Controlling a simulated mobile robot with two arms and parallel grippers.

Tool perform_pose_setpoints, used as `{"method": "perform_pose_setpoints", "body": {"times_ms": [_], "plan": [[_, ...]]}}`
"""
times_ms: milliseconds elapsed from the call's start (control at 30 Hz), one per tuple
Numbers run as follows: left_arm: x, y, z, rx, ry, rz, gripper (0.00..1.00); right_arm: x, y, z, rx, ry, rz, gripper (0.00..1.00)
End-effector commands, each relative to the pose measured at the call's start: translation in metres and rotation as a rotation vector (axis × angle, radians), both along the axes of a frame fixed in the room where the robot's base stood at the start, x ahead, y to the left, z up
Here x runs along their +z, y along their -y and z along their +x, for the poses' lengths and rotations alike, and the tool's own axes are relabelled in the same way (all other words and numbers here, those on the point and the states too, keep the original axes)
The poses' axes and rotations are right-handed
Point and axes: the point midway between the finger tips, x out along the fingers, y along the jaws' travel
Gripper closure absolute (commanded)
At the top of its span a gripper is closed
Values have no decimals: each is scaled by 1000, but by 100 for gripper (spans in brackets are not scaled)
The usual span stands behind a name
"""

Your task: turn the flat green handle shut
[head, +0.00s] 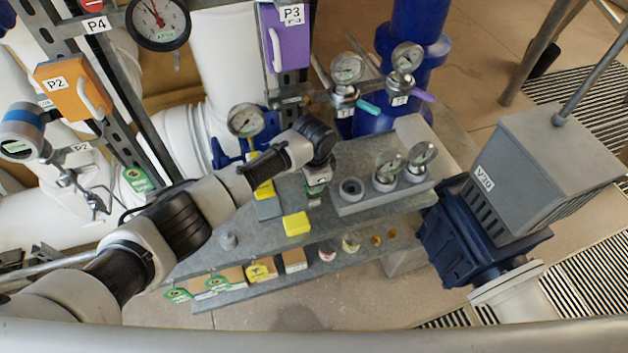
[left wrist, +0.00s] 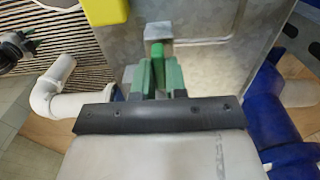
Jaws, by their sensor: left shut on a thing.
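My left gripper (head: 317,187) reaches down over the grey metal bench in the head view. In the left wrist view the gripper (left wrist: 160,75) has its green-sided fingers closed around a narrow green piece, which looks like the flat green handle (left wrist: 158,50). A grey square block (left wrist: 159,31) sits at its far end. The fingers hide most of the handle, so its angle is hard to tell. In the head view the gripper covers nearly all of it. A separate teal lever (head: 369,107) sticks out of the gauge fitting T1. My right gripper is not in view.
A yellow block (head: 296,223) lies on the bench (head: 330,232) close to the gripper. A grey block with gauges (head: 385,196) stands to its right. Blue pipework (head: 400,60) rises behind.

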Motion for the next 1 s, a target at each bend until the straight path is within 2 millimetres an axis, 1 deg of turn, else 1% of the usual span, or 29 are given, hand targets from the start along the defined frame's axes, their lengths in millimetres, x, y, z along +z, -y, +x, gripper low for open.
{"method": "perform_pose_setpoints", "body": {"times_ms": [533, 567, 700, 1000], "plan": [[2, 1, 1, -25, 4, -3, 100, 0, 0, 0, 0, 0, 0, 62], [2, 1, 1, -24, 5, -4, 83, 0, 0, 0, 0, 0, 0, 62], [1, 1, 1, -23, 4, -3, 62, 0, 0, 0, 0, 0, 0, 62], [2, 0, 1, -22, 2, -2, 62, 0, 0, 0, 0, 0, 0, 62]]}}
